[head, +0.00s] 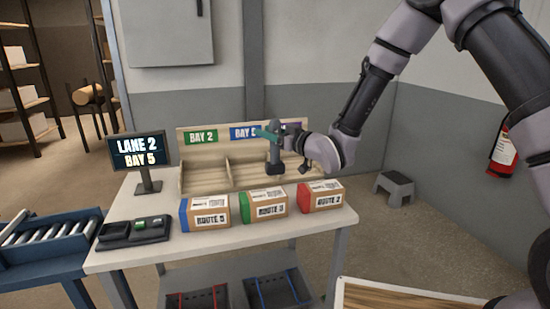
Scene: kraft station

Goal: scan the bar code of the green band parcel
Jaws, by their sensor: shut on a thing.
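The green band parcel (263,207) is a brown box with a green left end, a white top label and a route label on its front. It stands in the middle of a row of parcels on the table. My gripper (291,141) is shut on a hand scanner (274,150), with a teal top and a dark upright handle. The scanner is above and behind the green band parcel, in front of the bay shelf. The arm partly hides the fingers. The bar code itself is too small to make out.
A blue band parcel (205,213) stands to the left and a red band parcel (320,197) to the right. A screen (139,152) reads LANE 2 BAY 5. The bay shelf (205,178) lines the back.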

